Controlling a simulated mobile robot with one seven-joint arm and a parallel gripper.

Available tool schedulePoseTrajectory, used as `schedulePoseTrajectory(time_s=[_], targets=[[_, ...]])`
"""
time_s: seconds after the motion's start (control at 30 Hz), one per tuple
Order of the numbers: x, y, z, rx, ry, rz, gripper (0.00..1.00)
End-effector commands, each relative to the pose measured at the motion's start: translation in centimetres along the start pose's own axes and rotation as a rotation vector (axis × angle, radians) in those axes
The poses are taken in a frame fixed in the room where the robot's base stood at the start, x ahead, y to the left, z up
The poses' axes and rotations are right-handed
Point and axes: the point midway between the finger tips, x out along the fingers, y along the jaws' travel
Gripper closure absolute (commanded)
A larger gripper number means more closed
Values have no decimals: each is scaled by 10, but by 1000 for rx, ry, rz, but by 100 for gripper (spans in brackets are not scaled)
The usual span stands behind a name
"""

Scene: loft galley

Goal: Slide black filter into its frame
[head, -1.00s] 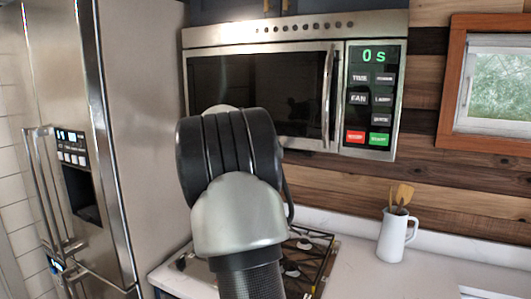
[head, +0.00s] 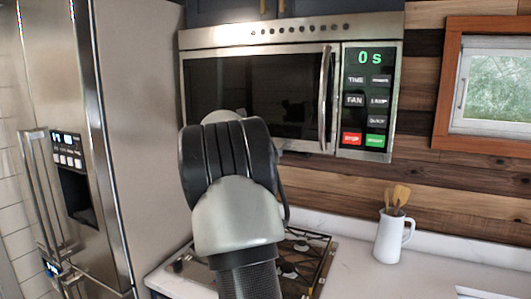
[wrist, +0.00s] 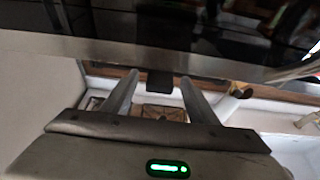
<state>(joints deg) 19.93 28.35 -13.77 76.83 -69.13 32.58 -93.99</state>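My gripper (wrist: 160,76) shows in the wrist view with its two fingers apart, pointing toward the lower edge of the microwave. A small dark block (wrist: 160,83) sits between the fingertips, with a gap showing on each side. I cannot tell whether it is the black filter. The microwave (head: 262,95) hangs above the stove in the head view, and its silver lower edge (wrist: 60,47) crosses the wrist view. In the head view my arm hides the gripper in front of the microwave's lower part. I cannot make out the filter's frame in either view.
The stove (head: 318,262) lies below my arm. A white jug (head: 388,240) with wooden utensils stands on the counter (head: 350,275) to the right. The steel fridge (head: 100,80) stands at the left. A small window (head: 492,85) is on the right wall.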

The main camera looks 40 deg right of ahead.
Motion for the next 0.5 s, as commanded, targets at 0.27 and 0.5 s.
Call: schedulePoseTrajectory(time_s=[0.27,0.5], targets=[[0,0,0,0,1,-2,44],[-24,1,-1,1,-1,3,44]])
